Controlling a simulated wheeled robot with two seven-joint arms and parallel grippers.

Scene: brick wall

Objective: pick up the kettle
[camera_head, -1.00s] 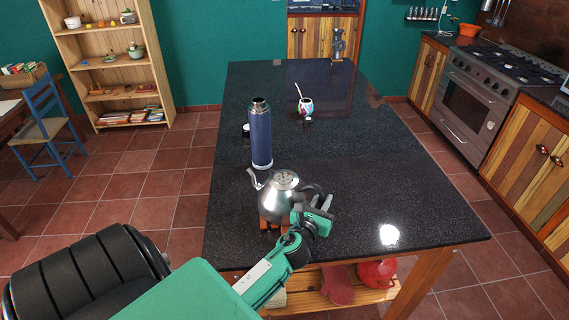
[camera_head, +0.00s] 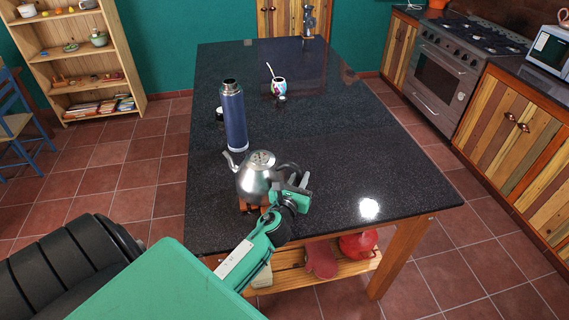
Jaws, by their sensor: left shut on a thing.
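The kettle (camera_head: 257,180) is silver metal, with its spout to the left and a dark handle on the right. It stands upright near the front edge of the dark stone-topped table. My left gripper (camera_head: 293,190), green and grey, is at the kettle's right side and shut on its handle. The fingers partly hide the handle. A small orange-brown piece (camera_head: 249,207) shows under the kettle; I cannot tell whether the kettle rests on it or is slightly raised. My right gripper is out of view.
A tall blue flask (camera_head: 234,118) stands just behind the kettle. A patterned cup with a straw (camera_head: 279,86) is further back. The table top (camera_head: 370,160) is clear to the right. A stove (camera_head: 445,75) stands at the right wall and a shelf (camera_head: 78,68) at the far left.

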